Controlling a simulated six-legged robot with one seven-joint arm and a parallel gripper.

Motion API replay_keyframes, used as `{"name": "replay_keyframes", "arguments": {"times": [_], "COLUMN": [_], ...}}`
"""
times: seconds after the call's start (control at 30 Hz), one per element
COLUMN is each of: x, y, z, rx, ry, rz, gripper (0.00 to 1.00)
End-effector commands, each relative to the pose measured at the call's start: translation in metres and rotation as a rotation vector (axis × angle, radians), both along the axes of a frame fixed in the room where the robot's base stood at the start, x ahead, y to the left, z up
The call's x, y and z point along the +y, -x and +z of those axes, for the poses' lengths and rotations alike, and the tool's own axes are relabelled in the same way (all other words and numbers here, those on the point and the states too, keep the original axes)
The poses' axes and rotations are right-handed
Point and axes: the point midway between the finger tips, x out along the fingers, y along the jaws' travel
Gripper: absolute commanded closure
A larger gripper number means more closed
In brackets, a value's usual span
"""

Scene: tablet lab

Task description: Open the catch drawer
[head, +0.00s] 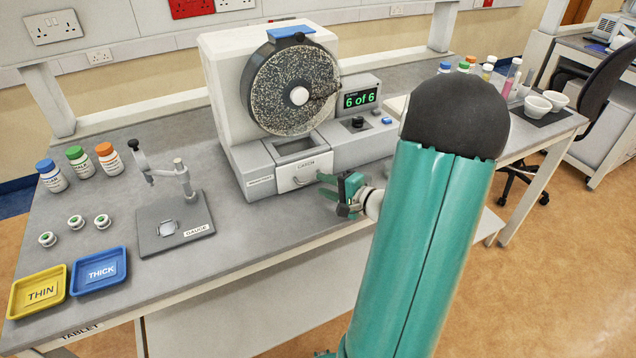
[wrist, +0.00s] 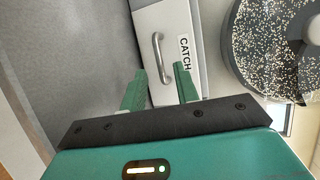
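The catch drawer (head: 304,173) is a light front labelled CATCH, low on the front of the white machine with the speckled disc, and it looks shut. Its metal bar handle (wrist: 160,57) shows in the wrist view, ahead of my gripper's fingertips. My gripper (head: 335,186) is just right of the drawer in the head view.
The machine's display (head: 360,99) reads 6 of 6. A gauge stand (head: 172,222) is left of the machine on the bench. A yellow THIN tray (head: 38,292), a blue THICK tray (head: 98,270), and several bottles are further left. The space before the drawer is clear except for my arm.

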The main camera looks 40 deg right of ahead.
Motion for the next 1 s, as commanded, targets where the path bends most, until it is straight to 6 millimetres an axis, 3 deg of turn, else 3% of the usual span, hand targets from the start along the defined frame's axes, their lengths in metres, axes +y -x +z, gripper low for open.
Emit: {"name": "replay_keyframes", "arguments": {"times": [0.2, 0.5, 0.53, 0.7, 1.0], "x": [0.005, 0.005, 0.005, 0.005, 0.005], "y": [-0.026, -0.029, -0.029, -0.029, -0.027], "z": [-0.005, -0.006, -0.006, -0.006, -0.006], "rx": [0.0, 0.001, 0.001, 0.001, 0.001], "ry": [-0.001, 0.0, 0.0, 0.0, 0.0], "rz": [0.003, 0.001, 0.001, 0.002, 0.002], "gripper": [0.69, 0.69, 0.71, 1.0, 1.0]}}
